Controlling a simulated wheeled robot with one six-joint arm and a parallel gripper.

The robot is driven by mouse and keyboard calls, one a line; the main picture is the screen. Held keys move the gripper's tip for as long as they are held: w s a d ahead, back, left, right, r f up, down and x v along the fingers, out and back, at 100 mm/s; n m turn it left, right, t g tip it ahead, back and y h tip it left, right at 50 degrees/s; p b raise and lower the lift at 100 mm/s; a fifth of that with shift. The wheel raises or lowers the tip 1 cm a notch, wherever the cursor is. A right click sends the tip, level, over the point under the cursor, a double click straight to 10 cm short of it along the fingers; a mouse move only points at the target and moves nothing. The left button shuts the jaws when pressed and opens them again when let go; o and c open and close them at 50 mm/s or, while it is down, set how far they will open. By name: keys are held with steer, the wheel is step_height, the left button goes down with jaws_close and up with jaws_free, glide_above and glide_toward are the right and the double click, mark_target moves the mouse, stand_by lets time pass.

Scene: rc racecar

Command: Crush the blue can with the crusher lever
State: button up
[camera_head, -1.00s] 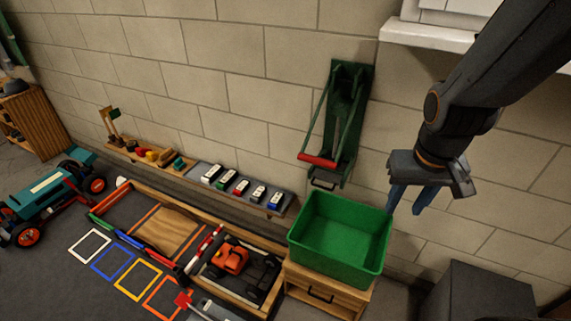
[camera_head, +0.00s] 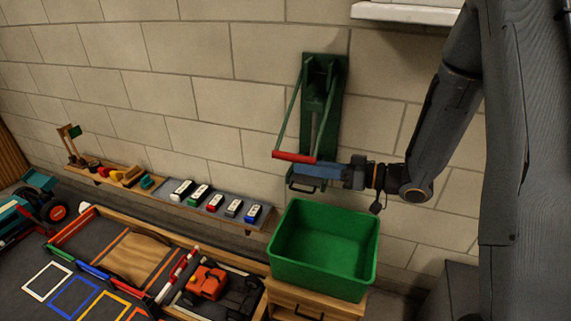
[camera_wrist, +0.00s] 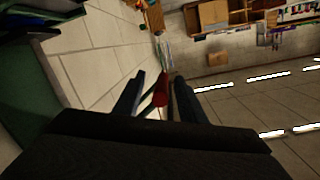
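The crusher (camera_head: 322,100) is a green frame mounted on the block wall. Its lever has two thin green arms and a red handle (camera_head: 294,156). My gripper (camera_head: 300,170) reaches in from the right, with its blue fingers level and close to the right end of the handle. In the wrist view, my gripper (camera_wrist: 159,78) has its fingers apart, and the red handle (camera_wrist: 160,93) appears end-on between them. I cannot tell whether a finger touches it. I cannot make out the blue can in any view.
A green bin (camera_head: 322,250) stands on a wooden drawer unit below the crusher. A wall shelf (camera_head: 160,190) with small toy cars is to the left. A wooden-framed play track (camera_head: 135,255) lies lower left. A white ledge (camera_head: 410,15) juts out above my arm.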

mark_target(277, 154)
steer(key=shift+d+r+y, duration=0.55)
steer(key=shift+r+y, duration=0.05)
steer(key=shift+a+r, duration=0.15)
steer(key=p+x, duration=0.1)
steer(key=x, duration=0.6)
steer(key=shift+a+r, duration=0.1)
steer(key=shift+a, duration=0.1)
steer(key=shift+c, duration=0.2)
jaws_close()
